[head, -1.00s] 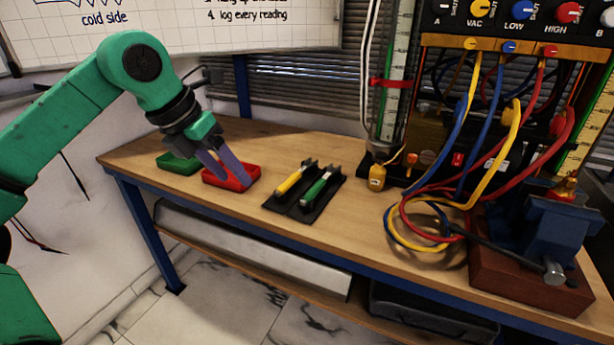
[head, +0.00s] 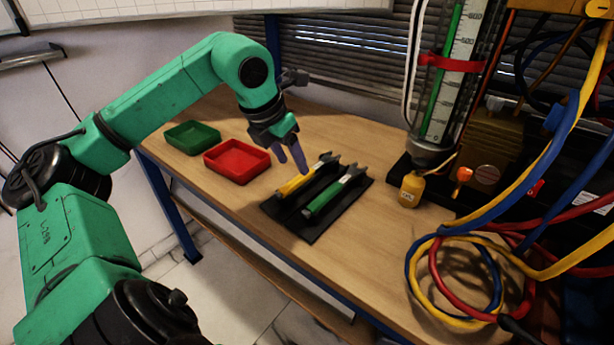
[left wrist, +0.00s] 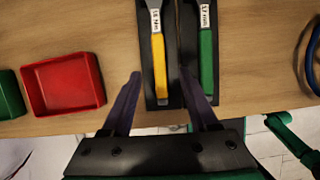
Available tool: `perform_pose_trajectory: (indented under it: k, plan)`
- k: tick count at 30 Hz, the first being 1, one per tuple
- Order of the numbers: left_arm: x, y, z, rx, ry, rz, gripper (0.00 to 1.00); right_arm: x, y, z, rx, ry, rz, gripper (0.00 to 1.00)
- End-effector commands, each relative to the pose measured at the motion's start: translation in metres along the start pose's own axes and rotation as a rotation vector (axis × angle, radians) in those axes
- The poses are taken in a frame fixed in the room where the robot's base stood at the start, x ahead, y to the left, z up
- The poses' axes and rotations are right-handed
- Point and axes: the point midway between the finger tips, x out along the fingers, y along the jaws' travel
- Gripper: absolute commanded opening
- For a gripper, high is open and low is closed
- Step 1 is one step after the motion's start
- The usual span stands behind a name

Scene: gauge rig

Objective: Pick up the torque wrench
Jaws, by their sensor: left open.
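Two wrenches with white labels lie side by side in a black holder (head: 305,229) on the bench. One wrench has a yellow handle (head: 293,184); the other has a green handle (head: 324,197). In the left wrist view the yellow-handled wrench (left wrist: 159,65) lies between the lines of my finger tips, and the green-handled wrench (left wrist: 206,60) is to the right. The label text is too small to read surely. My left gripper (head: 294,166) is open and empty, just above the yellow-handled wrench; its fingers also show in the left wrist view (left wrist: 160,79). My right gripper is out of view.
A red tray (head: 238,178) and a green tray (head: 193,149) stand left of the holder, both empty. To the right are a yellow weight-like tag (head: 411,190), a gauge column (head: 452,70) and coiled hoses (head: 430,285). Bare bench lies in front of the hoses.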

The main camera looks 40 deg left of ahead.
Motion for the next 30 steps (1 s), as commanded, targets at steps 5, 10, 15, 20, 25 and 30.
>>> perform_pose_trajectory:
  k: [5, 10, 15, 20, 25, 30]
  plan:
    - [0.021, 0.001, 0.004, 0.0, 0.005, -0.002, 0.6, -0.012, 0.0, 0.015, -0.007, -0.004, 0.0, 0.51]
    - [0.05, 0.001, 0.006, 0.0, 0.0, -0.004, 0.6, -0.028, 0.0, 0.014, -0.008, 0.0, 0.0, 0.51]
    - [0.057, 0.002, 0.005, 0.001, -0.001, 0.001, 0.6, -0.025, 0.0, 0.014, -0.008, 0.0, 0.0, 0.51]
    - [0.057, 0.002, 0.005, 0.001, -0.001, 0.001, 0.6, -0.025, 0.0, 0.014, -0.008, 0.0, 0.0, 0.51]
    - [0.059, 0.002, 0.004, 0.0, -0.001, 0.001, 0.6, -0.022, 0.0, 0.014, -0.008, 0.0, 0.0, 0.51]
    - [0.061, 0.002, 0.003, 0.0, -0.001, 0.0, 0.6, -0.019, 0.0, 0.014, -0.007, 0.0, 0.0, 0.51]
